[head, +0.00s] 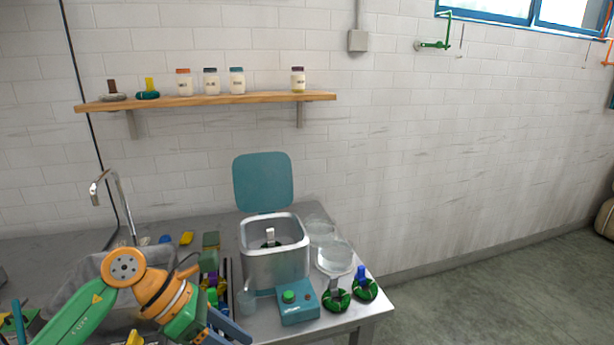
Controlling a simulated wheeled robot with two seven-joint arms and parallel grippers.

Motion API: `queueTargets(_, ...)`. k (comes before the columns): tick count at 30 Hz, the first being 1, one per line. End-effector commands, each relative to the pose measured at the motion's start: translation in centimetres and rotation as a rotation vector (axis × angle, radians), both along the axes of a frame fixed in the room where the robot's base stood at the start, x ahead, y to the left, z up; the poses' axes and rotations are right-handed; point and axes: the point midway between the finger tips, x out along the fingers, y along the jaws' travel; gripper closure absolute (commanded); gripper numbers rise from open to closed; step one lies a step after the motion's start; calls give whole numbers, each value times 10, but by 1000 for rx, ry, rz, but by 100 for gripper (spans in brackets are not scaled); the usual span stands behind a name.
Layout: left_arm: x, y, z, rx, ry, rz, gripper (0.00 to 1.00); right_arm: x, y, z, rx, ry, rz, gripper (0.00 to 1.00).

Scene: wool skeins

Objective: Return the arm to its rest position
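My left arm comes in from the lower left, green and orange, over the sink. Its gripper (230,335) is at the bottom edge of the view, with its dark blue fingers spread apart and nothing seen between them. The finger ends are partly cut off by the frame. My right gripper is not in view. A green skein with a pale tag (270,243) sits inside the open metal vat (275,270). Two more green skeins, one with a grey tag (337,300) and one with a blue tag (366,290), lie at the counter's right end.
The vat's teal lid (263,182) stands raised. A teal control box (298,303) with a green button is in front. Glass dishes (335,257) are right of the vat. A tap (105,185) rises behind the sink. A shelf (210,99) holds jars and skeins.

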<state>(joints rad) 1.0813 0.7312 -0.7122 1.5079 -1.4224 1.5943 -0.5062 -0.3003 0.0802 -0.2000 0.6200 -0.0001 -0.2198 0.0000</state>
Motion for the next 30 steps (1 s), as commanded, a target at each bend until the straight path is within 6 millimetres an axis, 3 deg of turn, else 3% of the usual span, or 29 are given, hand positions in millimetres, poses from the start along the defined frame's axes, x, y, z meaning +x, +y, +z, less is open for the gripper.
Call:
queueTargets(6, 18, -58, -7, -495, 291, 248, 51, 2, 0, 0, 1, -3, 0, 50)
queueTargets(9, 45, -67, -19, -789, 514, 501, 51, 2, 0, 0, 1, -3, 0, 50)
queueTargets(11, 65, -59, -39, -961, 667, 706, 51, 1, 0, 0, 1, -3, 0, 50)
queueTargets(14, 87, -34, -88, -1163, 883, 1037, 51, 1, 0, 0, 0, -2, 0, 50)
queueTargets(17, 88, -1, -157, -1305, 1079, 1395, 51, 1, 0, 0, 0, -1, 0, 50)
queueTargets(20, 64, 32, -234, -1383, 1240, 1759, 51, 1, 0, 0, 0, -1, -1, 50)
queueTargets(23, 20, 57, -305, -1407, 1358, 2108, 51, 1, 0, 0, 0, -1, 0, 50)
queueTargets(25, -22, 71, -350, -1394, 1419, 2350, 51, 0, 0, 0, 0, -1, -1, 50)
queueTargets(26, -41, 76, -367, 1365, -1422, -2422, 51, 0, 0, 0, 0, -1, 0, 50)
queueTargets(30, -145, 88, -432, 997, -1172, -2295, 51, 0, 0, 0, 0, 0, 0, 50)
